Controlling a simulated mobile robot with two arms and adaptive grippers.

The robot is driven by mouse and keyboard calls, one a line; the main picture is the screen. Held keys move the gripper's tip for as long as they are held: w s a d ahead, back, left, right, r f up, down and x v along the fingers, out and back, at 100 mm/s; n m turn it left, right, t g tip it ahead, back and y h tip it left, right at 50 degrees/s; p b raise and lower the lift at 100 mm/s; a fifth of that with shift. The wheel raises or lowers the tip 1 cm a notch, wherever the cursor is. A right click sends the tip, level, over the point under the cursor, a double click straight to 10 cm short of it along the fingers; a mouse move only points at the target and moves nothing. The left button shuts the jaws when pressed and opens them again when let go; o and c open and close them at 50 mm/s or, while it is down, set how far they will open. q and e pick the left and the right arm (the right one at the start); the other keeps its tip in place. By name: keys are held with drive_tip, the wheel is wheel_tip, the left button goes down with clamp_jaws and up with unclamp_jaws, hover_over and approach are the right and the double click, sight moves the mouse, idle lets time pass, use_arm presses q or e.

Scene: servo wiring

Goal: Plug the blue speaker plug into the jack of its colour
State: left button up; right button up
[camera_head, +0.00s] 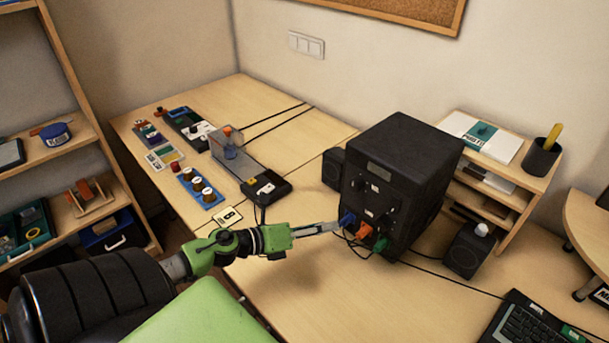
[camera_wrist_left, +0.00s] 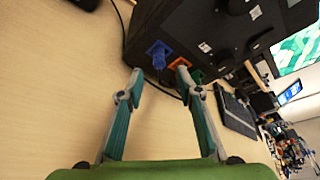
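The black speaker box (camera_head: 405,170) stands on the desk with coloured jacks low on its near face. The blue plug (camera_head: 347,218) is at the blue jack there, and it also shows in the left wrist view (camera_wrist_left: 159,62), with a dark cable hanging from it. I cannot tell how deep it sits. My left gripper (camera_head: 338,226) is at the blue plug. In the left wrist view its fingers (camera_wrist_left: 160,70) are apart, with the blue plug just beyond and between the tips, not visibly clamped. My right gripper is out of view.
An orange connector (camera_head: 364,231) and a green one (camera_head: 381,244) sit close right of the blue one. Small speakers (camera_head: 468,250) flank the box. Panels with knobs (camera_head: 200,190) lie at the left. A keyboard (camera_head: 520,325) is at front right. The desk's front middle is clear.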

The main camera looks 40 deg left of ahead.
use_arm(q)
drive_tip(key=shift+v, duration=2.8)
